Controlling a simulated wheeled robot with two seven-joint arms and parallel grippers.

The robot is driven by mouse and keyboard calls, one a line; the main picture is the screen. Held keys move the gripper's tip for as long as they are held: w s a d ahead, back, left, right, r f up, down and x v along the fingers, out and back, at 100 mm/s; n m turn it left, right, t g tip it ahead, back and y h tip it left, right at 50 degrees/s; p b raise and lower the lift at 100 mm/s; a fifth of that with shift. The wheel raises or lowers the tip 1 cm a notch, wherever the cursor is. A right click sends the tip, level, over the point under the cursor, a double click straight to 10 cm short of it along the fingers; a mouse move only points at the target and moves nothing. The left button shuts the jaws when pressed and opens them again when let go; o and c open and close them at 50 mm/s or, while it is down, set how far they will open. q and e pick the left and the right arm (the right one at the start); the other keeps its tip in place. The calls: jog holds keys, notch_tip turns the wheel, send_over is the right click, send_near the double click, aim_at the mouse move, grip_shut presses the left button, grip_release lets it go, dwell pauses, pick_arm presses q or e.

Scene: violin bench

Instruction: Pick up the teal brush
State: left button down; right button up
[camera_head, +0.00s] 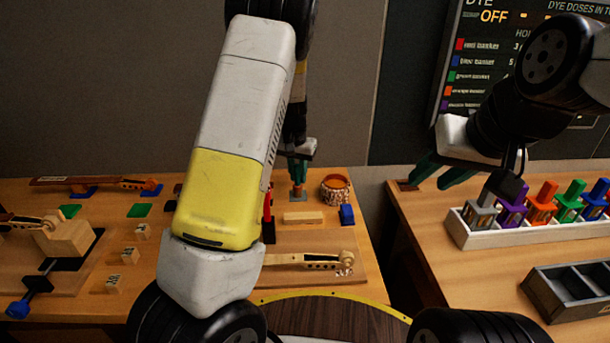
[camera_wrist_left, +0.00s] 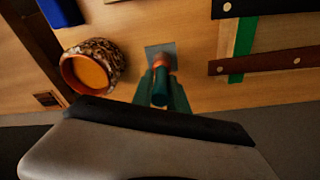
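The teal brush (camera_wrist_left: 160,88) stands upright on a small grey square (camera_wrist_left: 161,50), with an orange part (camera_wrist_left: 163,62) below its teal handle. In the head view the grey square and the brush's orange lower part (camera_head: 298,184) show just below my left gripper (camera_head: 299,172). The teal fingers of my left gripper (camera_wrist_left: 161,92) lie along both sides of the handle, with no clear gap, and appear shut on it. The brush is still at the square. My right gripper (camera_head: 441,172) is open and empty over the right table's left end.
A speckled pot with orange inside (camera_head: 336,188) and a blue block (camera_head: 347,215) stand close right of the brush. A white rack (camera_head: 475,235) of coloured bottles and a dark compartment tray (camera_head: 570,290) are on the right table. A gap separates the tables.

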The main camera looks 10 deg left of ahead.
dwell(0.3)
pick_arm(q)
notch_tip(320, 180, up, 10)
jog(key=shift+r, duration=0.1)
dwell(0.3)
dwell(1.7)
